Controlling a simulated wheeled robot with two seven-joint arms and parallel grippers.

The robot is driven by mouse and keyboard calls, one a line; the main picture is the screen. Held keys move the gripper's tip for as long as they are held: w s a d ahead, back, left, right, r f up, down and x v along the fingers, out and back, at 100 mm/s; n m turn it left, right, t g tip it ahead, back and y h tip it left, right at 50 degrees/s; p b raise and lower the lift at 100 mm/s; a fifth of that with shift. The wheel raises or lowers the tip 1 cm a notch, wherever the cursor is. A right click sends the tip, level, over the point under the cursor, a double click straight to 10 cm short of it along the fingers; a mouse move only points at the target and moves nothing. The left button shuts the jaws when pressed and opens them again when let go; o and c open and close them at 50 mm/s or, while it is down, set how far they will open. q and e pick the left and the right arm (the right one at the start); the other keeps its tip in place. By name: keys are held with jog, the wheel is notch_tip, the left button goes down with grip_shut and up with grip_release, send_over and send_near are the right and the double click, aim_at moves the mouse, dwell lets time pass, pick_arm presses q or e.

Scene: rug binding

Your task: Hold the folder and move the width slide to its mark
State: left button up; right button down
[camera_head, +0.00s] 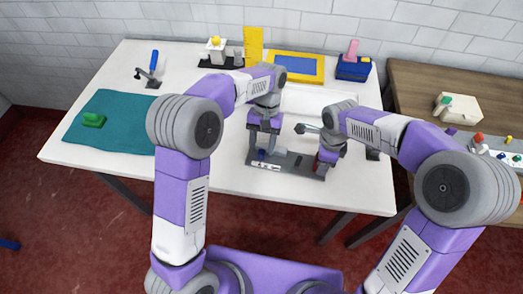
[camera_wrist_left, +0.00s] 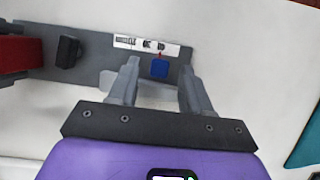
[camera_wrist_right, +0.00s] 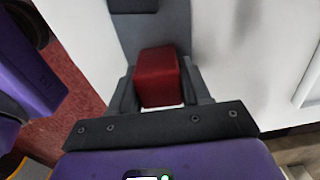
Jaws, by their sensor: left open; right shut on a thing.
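The folder is a dark grey plate (camera_head: 293,160) lying near the table's front edge; it also shows in the left wrist view (camera_wrist_left: 97,52). A blue width slide (camera_wrist_left: 160,68) with a thin red pointer sits beside a white marked scale (camera_wrist_left: 147,45). My left gripper (camera_wrist_left: 159,66) is open over the plate, its fingers on either side of the slide with gaps showing. My right gripper (camera_wrist_right: 157,85) is shut on a red block (camera_wrist_right: 157,75) at the plate's other end. In the head view my right gripper mostly hides that block.
A black knob (camera_wrist_left: 68,51) stands on the plate between the slide and red block. A teal mat (camera_head: 115,125) with a green piece (camera_head: 94,120) lies left. A yellow-framed tray (camera_head: 297,67) and a blue box (camera_head: 353,68) stand behind.

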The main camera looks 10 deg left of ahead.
aim_at(262, 155)
pick_arm(q)
jog(key=shift+x, duration=1.4)
jog(key=shift+c, duration=0.5)
grip_shut()
